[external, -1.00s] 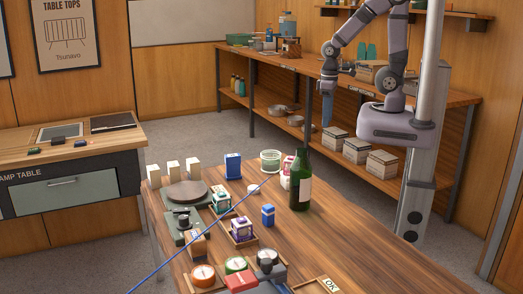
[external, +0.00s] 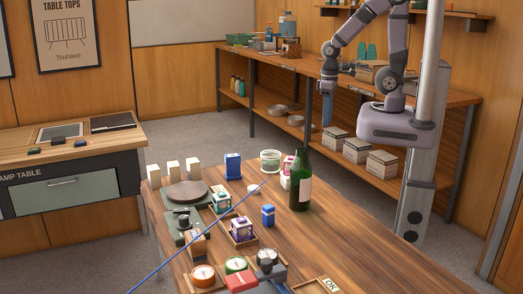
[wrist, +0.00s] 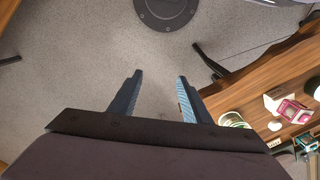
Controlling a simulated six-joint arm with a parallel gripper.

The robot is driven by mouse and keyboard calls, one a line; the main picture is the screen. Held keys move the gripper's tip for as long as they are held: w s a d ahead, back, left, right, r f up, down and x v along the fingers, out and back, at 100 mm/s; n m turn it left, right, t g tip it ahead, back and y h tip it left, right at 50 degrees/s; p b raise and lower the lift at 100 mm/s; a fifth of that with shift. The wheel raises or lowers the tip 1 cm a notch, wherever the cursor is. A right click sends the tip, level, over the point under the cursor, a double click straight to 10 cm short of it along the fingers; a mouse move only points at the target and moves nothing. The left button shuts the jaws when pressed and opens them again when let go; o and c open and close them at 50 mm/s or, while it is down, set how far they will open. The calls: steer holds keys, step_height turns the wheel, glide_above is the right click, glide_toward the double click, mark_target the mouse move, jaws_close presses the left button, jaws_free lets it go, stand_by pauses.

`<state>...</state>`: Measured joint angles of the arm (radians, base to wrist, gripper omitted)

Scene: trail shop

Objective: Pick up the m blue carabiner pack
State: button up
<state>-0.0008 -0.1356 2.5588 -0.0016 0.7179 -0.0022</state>
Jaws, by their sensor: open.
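Two blue packs stand on the wooden table in the external view. The larger blue pack (external: 233,166) is at the far side, and a smaller blue pack (external: 268,215) is near the middle, left of the green bottle. I cannot read a size letter on either. My gripper (external: 327,108) hangs beyond the table's far right side, well away from both packs, pointing down. In the wrist view my gripper (wrist: 160,76) is open, with nothing between its blue fingers and grey floor beyond. No blue pack is clearly visible there.
A tall green bottle (external: 301,181) stands next to a pink-and-white pack (external: 287,166) and a glass jar (external: 270,161). A purple pack (external: 241,229) and a teal pack (external: 221,202) sit in trays. A shelf bench (external: 345,92) with boxes stands behind my gripper. The table's right side is clear.

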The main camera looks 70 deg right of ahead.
steer(key=w+a+n+t, duration=0.1)
steer(key=w+a+n, duration=0.1)
steer(key=w+a, duration=0.45)
steer(key=n+t+y+b, duration=0.1)
steer(key=n+t+y, duration=0.2)
steer(key=n, duration=0.2)
glide_above(233, 155)
steer(key=s+d, duration=0.1)
steer(key=s, duration=0.1)
steer(key=shift+d+p+x, duration=0.1)
steer(key=shift+p+x, duration=0.6)
steer(key=shift+x, duration=1.05)
steer(key=shift+d+p+x, duration=0.15)
steer(key=shift+p+x, duration=0.55)
steer(key=shift+x, duration=1.05)
steer(key=shift+s+f, duration=0.15)
jaws_close()
